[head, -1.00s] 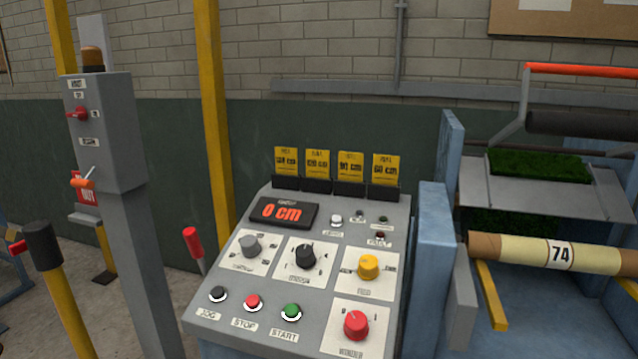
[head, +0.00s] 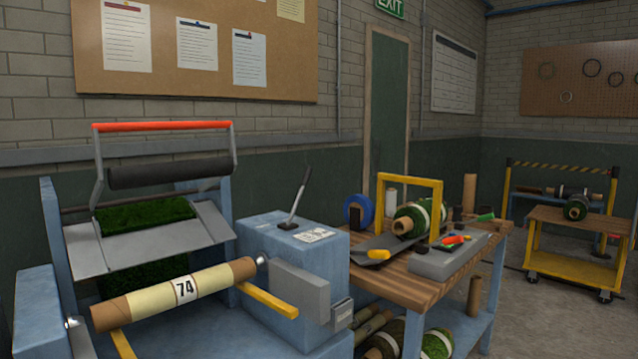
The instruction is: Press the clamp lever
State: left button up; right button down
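A grey lever (head: 298,196) with a dark grip stands tilted on top of a blue machine housing (head: 258,240), right of the machine's roller. I cannot tell for certain that it is the clamp lever; the label beside it is too small to read. A U-shaped bar with an orange-red grip (head: 160,126) stands raised above a dark roller and a strip of green turf. A cardboard core (head: 220,278) with a cream label marked 74 lies across the machine's front. Neither of my grippers is in view.
A wooden workbench (head: 420,292) on the right holds turf rolls, a yellow frame (head: 410,178) and small tools. A wooden-topped cart (head: 575,220) stands farther back right. Yellow arms (head: 268,300) stick out at the machine's front. Open floor lies between bench and cart.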

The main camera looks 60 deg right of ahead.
aim_at(306, 177)
jog(key=k+l, duration=0.1)
jog(key=l, duration=0.3)
jog(key=k+l, duration=0.15)
jog(key=l, duration=0.25)
jog(key=k+l, duration=0.1)
jog(key=l, duration=0.3)
jog(key=k+l, duration=0.1)
jog(key=l, duration=0.3)
jog(key=k+l, duration=0.1)
jog(key=l, duration=0.25)
jog(key=k+l, duration=0.15)
jog(key=l, duration=0.25)
jog(key=k+l, duration=0.1)
jog(key=l, duration=0.3)
